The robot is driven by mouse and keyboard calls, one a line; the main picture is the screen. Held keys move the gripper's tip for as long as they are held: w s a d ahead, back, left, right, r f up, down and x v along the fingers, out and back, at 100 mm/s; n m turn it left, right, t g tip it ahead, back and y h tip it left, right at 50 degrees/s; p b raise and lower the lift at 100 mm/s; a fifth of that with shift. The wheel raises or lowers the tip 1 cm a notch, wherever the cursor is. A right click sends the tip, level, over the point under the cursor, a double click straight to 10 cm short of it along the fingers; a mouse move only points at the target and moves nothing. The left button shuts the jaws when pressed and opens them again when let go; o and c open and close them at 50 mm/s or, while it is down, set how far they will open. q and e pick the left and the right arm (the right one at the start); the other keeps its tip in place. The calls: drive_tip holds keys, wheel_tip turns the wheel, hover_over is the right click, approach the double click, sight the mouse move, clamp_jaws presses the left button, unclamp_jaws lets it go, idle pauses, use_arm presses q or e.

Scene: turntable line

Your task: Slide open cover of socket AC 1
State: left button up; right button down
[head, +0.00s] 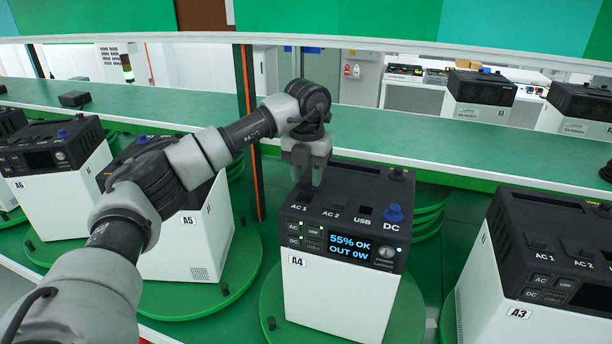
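The power station A4 (340,290) has a white body and a black top and stands on a green turntable in the middle of the head view. Its top carries the labels AC 1, AC 2, USB and DC. The AC 1 socket cover (304,197) is a small dark piece just behind its label. My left gripper (308,178) points down above the AC 1 area, its fingertips close over the cover and partly hiding what lies behind. I cannot tell whether the fingertips touch the cover or how far apart they are. My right gripper is not in view.
A4's lit display (349,247) reads 55% OK, OUT 0W. Station A5 (190,240) stands to the left, partly behind my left arm, and station A3 (500,290) to the right. A green shelf (430,140) runs behind.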

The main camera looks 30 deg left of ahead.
sight(308, 184)
use_arm(q)
drive_tip(key=shift+o, duration=1.2)
drive_tip(key=shift+f, duration=0.15)
wheel_tip(308, 184, up, 6)
drive_tip(key=shift+w+r+b, duration=0.1)
drive_tip(key=shift+b, duration=0.8)
drive_tip(key=shift+r, duration=2.35)
